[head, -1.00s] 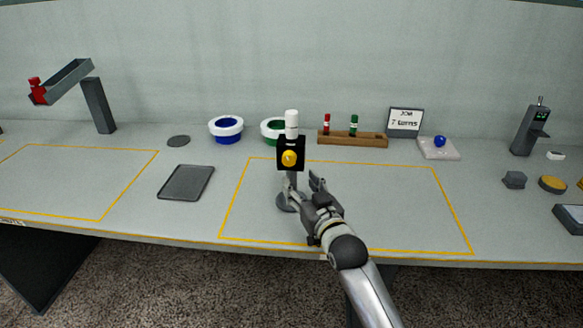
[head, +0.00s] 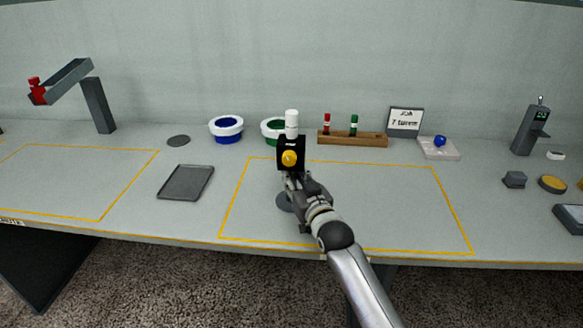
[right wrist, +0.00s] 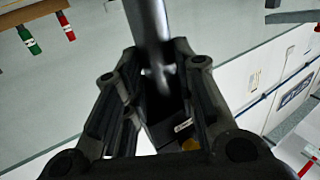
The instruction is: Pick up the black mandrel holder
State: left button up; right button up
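The black mandrel holder (head: 291,146) stands upright near the left side of the right-hand yellow outline. It is a black block with a yellow knob, on a grey post with a round base (head: 284,202). A white cylinder (head: 292,120) stands on top of it. My right gripper (head: 293,180) is at the post, just below the block, and hides part of it. In the right wrist view the grey post (right wrist: 150,25) runs between my fingertips, which look closed against both its sides. My left gripper is out of view.
A dark tray (head: 186,183) lies to the left. The table right of the holder is clear inside the outline.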

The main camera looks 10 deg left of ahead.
aim_at(295, 167)
grip_shut()
jog(key=shift+r, duration=0.15)
jog(key=shift+r, duration=0.1)
jog(key=shift+r, duration=0.25)
jog(key=r, duration=0.3)
jog(key=shift+s, duration=0.2)
jog(key=s+r, duration=0.2)
jog(key=r, duration=0.1)
jog(key=s+r, duration=0.3)
jog(key=shift+d, duration=0.2)
jog(key=s+r, duration=0.3)
jog(key=s, duration=0.5)
jog(key=shift+s+d+r, duration=0.15)
jog(key=shift+s+d, duration=0.15)
jog(key=shift+d, duration=0.05)
